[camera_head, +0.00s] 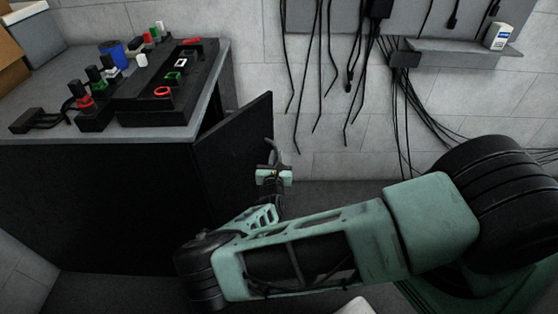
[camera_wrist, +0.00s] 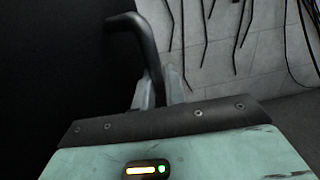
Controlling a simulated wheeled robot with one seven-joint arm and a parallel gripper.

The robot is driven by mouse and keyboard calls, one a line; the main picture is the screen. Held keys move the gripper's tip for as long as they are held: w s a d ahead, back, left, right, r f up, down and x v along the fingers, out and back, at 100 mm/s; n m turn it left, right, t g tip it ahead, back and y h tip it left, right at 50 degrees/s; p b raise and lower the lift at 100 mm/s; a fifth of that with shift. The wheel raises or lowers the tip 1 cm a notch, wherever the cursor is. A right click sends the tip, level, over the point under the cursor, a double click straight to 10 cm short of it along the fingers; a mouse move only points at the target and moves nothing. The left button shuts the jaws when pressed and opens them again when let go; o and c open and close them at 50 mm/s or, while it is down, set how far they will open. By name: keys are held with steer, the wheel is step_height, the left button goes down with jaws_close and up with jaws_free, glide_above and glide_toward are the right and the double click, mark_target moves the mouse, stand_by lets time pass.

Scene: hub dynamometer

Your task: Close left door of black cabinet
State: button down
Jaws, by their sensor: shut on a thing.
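The black cabinet (camera_head: 110,200) stands at the left with a grey top. Its door (camera_head: 232,145) is open and angled outward at the cabinet's right end, with a dark gap behind its upper edge. The door's dark surface also fills the left of the wrist view (camera_wrist: 50,60). My gripper (camera_head: 271,164) is at the door's outer edge. In the wrist view, my gripper (camera_wrist: 160,88) has its two fingers on either side of the curved black door handle (camera_wrist: 148,45) and is shut on it. The lower part of the handle is hidden between the fingers.
Black boxes with coloured connectors (camera_head: 165,85) sit on the cabinet top. Black cables (camera_head: 330,75) hang on the wall behind the door. Some floor is clear right of the door.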

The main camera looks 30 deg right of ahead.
steer(key=shift+w+a, duration=0.15)
steer(key=shift+a, duration=0.15)
steer(key=c, duration=1.6)
jaws_free()
steer(key=shift+o, duration=0.2)
steer(key=b+v, duration=0.1)
steer(key=v, duration=1.6)
steer(key=shift+s, duration=0.3)
steer(key=shift+a, duration=0.1)
